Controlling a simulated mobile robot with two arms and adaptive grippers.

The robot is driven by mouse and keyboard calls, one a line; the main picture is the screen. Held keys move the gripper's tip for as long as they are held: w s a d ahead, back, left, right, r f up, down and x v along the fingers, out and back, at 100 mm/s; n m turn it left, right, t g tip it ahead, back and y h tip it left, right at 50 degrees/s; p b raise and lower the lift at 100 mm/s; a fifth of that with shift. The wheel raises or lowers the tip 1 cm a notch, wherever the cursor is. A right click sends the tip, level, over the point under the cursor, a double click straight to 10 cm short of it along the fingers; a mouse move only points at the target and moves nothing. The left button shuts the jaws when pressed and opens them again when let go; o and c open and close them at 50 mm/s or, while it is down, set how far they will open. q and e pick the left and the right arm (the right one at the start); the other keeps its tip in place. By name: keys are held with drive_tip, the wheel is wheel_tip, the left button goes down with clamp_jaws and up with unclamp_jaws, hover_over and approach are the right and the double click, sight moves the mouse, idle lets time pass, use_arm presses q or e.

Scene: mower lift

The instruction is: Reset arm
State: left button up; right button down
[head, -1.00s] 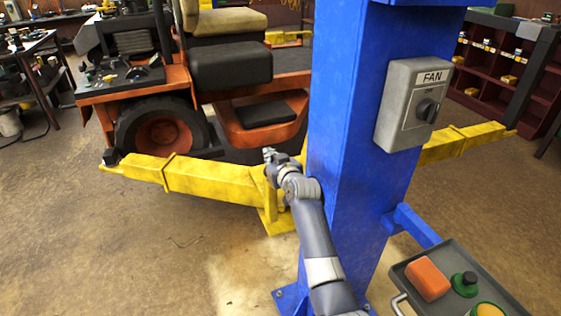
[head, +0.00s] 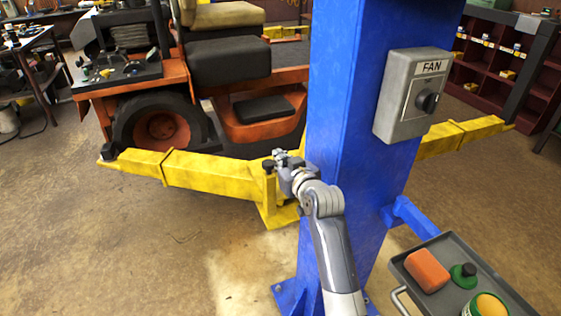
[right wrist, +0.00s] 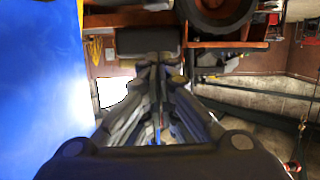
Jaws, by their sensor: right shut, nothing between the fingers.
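My right gripper (head: 279,160) is in the middle of the head view, just left of the blue lift post (head: 340,130) and in front of the yellow lift arm (head: 212,172). It is shut with nothing in it. In the right wrist view its fingers (right wrist: 160,75) meet, with the blue post (right wrist: 40,80) close on the left. Whether it touches the post or the yellow arm, I cannot tell. My right arm reaches up from the lower edge of the head view. My left gripper is out of view.
An orange riding mower (head: 265,115) stands behind the yellow arm. A grey FAN switch box (head: 411,96) is on the post. A grey tray (head: 440,297) at lower right holds an orange block (head: 427,271) and small containers. The floor at left is clear.

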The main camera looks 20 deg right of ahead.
idle(0.4)
drive_tip(key=s+a+f+g, duration=0.1)
drive_tip(key=s+f+g, duration=0.15)
drive_tip(key=f, duration=0.85)
drive_tip(key=s+a+f+g, duration=0.1)
drive_tip(key=s+f, duration=0.3)
drive_tip(key=f, duration=0.6)
drive_tip(key=s+a+f+g, duration=0.1)
drive_tip(key=s+f+g, duration=0.15)
drive_tip(key=f, duration=0.85)
drive_tip(key=s+f+n+g, duration=0.1)
drive_tip(key=s+f+g, duration=0.2)
drive_tip(key=s+f, duration=1.5)
drive_tip(key=s+d+f+g, duration=0.1)
drive_tip(key=s+f, duration=0.3)
drive_tip(key=s, duration=0.6)
drive_tip(key=s+d+f+g, duration=0.1)
drive_tip(key=s+f, duration=0.3)
drive_tip(key=s, duration=0.7)
drive_tip(key=s+d+f+g, duration=0.1)
drive_tip(key=s+f+g, duration=0.2)
drive_tip(key=s, duration=0.8)
drive_tip(key=shift+d+f+n, duration=0.15)
drive_tip(key=shift+f+n, duration=0.15)
drive_tip(key=shift+f, duration=0.5)
